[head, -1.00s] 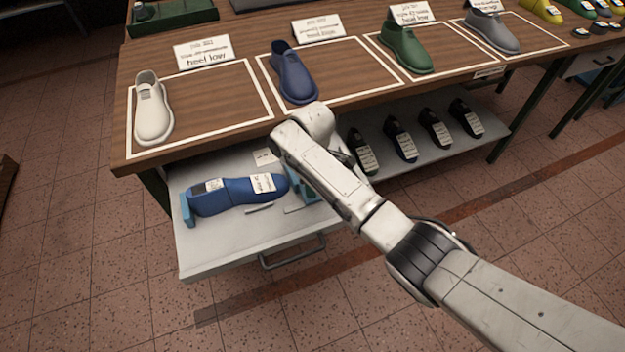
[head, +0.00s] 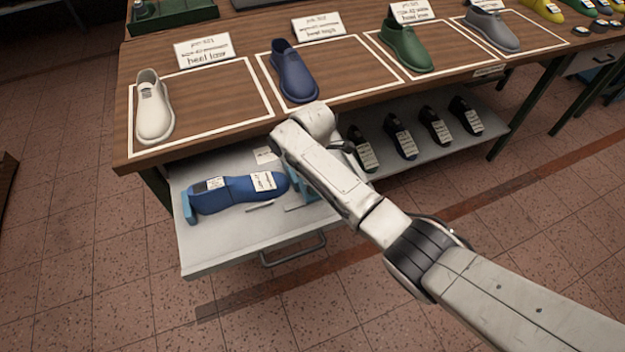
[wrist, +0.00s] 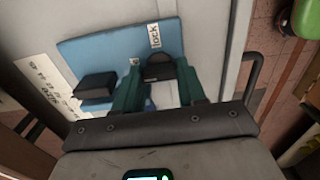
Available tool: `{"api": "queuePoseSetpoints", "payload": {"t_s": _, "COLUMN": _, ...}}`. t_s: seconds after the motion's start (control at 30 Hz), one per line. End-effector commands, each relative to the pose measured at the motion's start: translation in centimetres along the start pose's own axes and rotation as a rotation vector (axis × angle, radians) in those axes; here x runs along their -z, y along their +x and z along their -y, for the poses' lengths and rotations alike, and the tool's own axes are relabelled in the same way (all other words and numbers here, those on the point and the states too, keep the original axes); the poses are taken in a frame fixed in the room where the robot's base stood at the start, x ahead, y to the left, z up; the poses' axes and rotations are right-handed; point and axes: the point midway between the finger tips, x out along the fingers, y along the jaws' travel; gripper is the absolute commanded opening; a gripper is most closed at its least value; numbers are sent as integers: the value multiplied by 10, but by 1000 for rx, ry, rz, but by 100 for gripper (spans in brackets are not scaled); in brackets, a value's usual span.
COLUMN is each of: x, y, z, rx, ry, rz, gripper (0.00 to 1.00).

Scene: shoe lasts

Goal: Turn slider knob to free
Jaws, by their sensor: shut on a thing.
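The blue fixture plate (wrist: 110,50) fills the upper middle of the wrist view. On it a dark slider knob (wrist: 159,66) sits between the two green fingers of my gripper (wrist: 160,84), which is shut on it. A white label reading "lock" (wrist: 155,36) lies just above the knob. A second small label beside the left finger is mostly covered and unreadable. In the head view my forearm hides the gripper and the knob. A blue shoe last (head: 238,191) lies on its side between blue supports in the pulled-out drawer (head: 215,250).
A black block (wrist: 97,86) stands on the plate left of my fingers. A drawer handle (head: 292,250) juts out in front. The wooden table (head: 215,100) with shoes overhangs the drawer. More lasts (head: 400,138) rest on the shelf at right.

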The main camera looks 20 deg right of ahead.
Motion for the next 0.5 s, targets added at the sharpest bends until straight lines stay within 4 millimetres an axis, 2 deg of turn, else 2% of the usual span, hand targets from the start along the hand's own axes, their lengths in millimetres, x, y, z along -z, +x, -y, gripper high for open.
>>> {"api": "queuePoseSetpoints", "payload": {"t_s": 0.33, "x": 0, "y": -1, "z": -1, "rx": -2, "ry": -5, "rz": 0, "gripper": 10}}
{"api": "queuePoseSetpoints", "payload": {"t_s": 0.37, "x": 0, "y": -1, "z": -1, "rx": -2, "ry": -5, "rz": 0, "gripper": 42}}
{"api": "queuePoseSetpoints", "payload": {"t_s": 0.5, "x": 0, "y": -1, "z": 0, "rx": -1, "ry": -4, "rz": 0, "gripper": 56}}
